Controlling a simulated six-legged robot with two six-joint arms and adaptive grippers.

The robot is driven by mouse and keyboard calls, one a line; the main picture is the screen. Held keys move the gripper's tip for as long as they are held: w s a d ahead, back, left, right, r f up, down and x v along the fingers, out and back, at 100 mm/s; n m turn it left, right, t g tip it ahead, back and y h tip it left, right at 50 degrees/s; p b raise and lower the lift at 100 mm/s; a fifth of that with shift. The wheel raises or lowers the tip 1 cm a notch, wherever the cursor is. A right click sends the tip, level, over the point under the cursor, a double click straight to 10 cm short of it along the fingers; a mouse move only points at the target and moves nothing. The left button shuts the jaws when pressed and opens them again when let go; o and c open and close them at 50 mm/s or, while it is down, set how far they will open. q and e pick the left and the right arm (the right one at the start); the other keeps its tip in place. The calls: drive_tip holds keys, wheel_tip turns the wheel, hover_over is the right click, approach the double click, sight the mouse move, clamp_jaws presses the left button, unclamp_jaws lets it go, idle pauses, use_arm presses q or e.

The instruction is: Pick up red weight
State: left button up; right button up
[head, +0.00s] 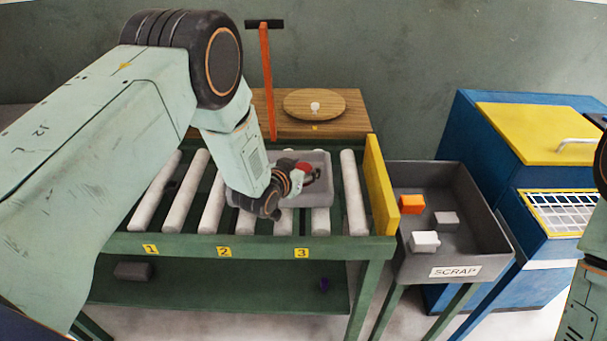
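My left arm reaches in from the left, and my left gripper (301,177) is over a grey tray (319,197) on the roller conveyor. A small red object (305,167), apparently the red weight, shows at the fingertips, inside the tray's outline. The gripper and wrist partly cover it. I cannot tell whether the fingers are closed on it or only beside it. My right gripper is out of view; only part of my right arm shows at the right edge.
The green conveyor frame (190,246) has a yellow end plate (379,184). A grey scrap bin (473,205) beside it holds orange, white and grey blocks. A wooden table (352,126) with a round disc (332,100) stands behind. A blue-yellow machine (538,132) stands right.

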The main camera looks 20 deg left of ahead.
use_arm(q)
drive_tip(key=shift+c, duration=0.8)
drive_tip(key=shift+a+f, duration=0.15)
drive_tip(key=shift+a, duration=0.05)
drive_tip(key=c, duration=0.4)
drive_tip(key=shift+d, duration=0.1)
clamp_jaws()
